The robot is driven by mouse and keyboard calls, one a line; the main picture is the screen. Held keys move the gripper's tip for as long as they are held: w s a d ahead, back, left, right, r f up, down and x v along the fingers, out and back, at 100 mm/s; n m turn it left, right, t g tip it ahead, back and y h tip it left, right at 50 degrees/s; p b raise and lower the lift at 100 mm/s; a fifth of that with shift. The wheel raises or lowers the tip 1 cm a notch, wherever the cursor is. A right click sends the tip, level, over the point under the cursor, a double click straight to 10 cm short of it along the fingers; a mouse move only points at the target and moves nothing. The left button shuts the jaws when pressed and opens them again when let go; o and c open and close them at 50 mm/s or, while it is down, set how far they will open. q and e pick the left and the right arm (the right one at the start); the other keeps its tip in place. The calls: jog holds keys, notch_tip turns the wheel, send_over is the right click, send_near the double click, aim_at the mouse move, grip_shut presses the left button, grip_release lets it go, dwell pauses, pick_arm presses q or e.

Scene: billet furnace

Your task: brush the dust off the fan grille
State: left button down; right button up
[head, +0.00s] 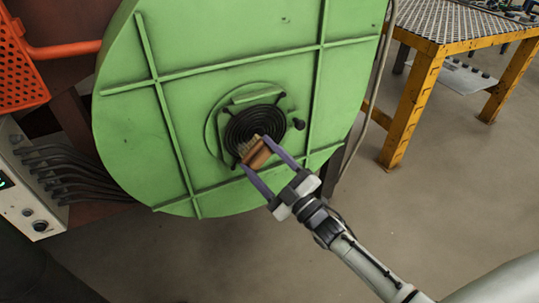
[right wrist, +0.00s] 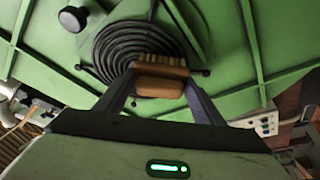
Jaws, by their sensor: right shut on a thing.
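The fan grille (head: 256,125) is a round black set of rings on the green furnace end in the head view. It also fills the upper middle of the right wrist view (right wrist: 135,35). My right gripper (head: 259,154) is shut on a wooden brush (head: 258,153), with one purple finger on each side of it. The brush (right wrist: 160,80) has pale bristles pointing at the lower part of the grille. The bristles overlap the rings in both views; I cannot tell whether they touch. No dust can be made out clearly. My left gripper is not in view.
The green furnace end (head: 185,45) has raised ribs. A black knob (head: 298,124) sticks out right of the grille. A control box (head: 30,185) with dark cables stands at the left. A yellow-framed table (head: 412,95) stands at the right. The floor (head: 430,200) between is clear.

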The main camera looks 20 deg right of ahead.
jog(key=shift+a+r, duration=0.15)
jog(key=shift+a, duration=2.1)
jog(key=s+p, duration=0.3)
jog(key=s, duration=0.3)
jog(key=shift+d, duration=0.2)
jog(key=shift+s, duration=0.1)
